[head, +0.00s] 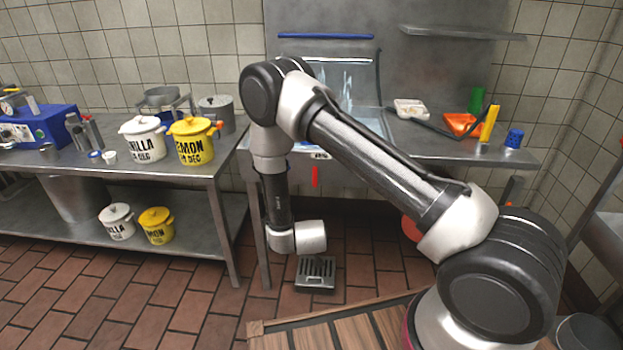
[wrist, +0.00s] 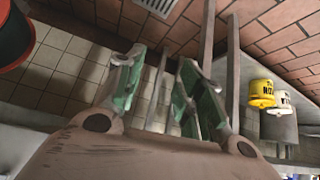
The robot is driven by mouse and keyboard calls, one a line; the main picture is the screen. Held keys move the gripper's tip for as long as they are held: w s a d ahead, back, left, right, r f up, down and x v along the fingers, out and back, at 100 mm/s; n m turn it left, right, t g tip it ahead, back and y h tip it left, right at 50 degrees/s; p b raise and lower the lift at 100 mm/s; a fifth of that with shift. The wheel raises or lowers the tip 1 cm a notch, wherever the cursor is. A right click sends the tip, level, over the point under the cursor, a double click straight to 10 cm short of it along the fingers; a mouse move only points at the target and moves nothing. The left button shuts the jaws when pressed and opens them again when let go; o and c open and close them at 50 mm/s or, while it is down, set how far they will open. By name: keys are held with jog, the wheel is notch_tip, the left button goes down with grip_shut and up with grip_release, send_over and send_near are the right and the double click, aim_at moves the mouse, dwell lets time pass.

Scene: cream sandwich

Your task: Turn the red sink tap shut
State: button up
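A red upright handle (head: 315,176), which looks like the tap, shows just below the front edge of the sink (head: 372,118) in the head view. I cannot pick it out in the wrist view. My gripper (wrist: 162,62) shows in the wrist view with its green-padded fingers apart and nothing between them. In the head view my wrist end is low in front of the sink, below and left of the red handle; the fingers are hidden there. Pale streaks show in the sink; I cannot tell if they are running water.
A lemon pot (head: 190,143) and a vanilla pot (head: 143,140) stand on the left table (head: 215,160). A floor drain (head: 315,274) lies below my wrist. An orange tray (head: 462,124) and a yellow block (head: 489,123) sit right of the sink. A wooden surface (head: 372,330) is in front.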

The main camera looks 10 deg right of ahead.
jog(key=w+d+r+t+h, duration=0.1)
jog(key=w+d+r+t, duration=0.1)
jog(key=w+t, duration=0.1)
jog(key=m+t+h, duration=0.2)
jog(key=t+h, duration=0.1)
jog(key=t, duration=0.3)
send_near(315, 176)
jog(key=w, duration=0.2)
jog(key=x, duration=0.6)
jog(key=shift+s+d+f, duration=0.1)
jog(key=shift+d, duration=0.15)
jog(key=shift+w+d, duration=0.15)
jog(key=shift+w, duration=0.4)
jog(key=shift+c, duration=0.3)
grip_shut()
